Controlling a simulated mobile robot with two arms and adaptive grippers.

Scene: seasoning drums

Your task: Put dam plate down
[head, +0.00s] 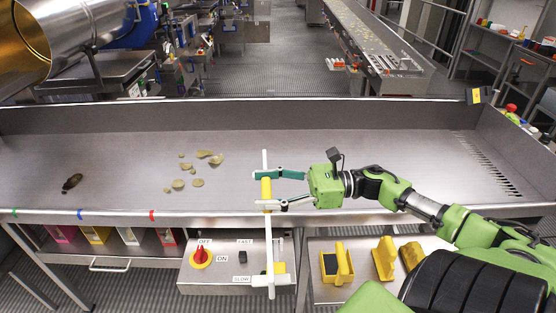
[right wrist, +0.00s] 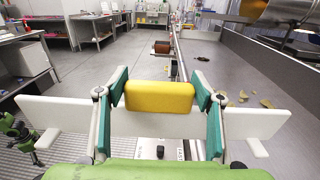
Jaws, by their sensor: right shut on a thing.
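The dam plate is a thin white plate (right wrist: 60,113) with a yellow block handle (head: 266,188). My right gripper (head: 262,190) is shut on the handle, one finger on each end. In the head view the plate is seen nearly edge-on, above the front rim of the metal trough (head: 390,145). In the right wrist view the handle (right wrist: 160,96) sits between the green finger pads (right wrist: 160,90), and the white plate sticks out on both sides. I cannot tell whether the plate touches the rim. My left gripper is not in view.
Several chips (head: 198,183) and a dark lump (head: 72,183) lie in the trough; its right half is clear. Below its front are a control box (head: 222,262) with a red knob (head: 201,256), yellow tools (head: 384,258) on a shelf, and bins (head: 97,235). A steel drum (head: 70,25) is upper left.

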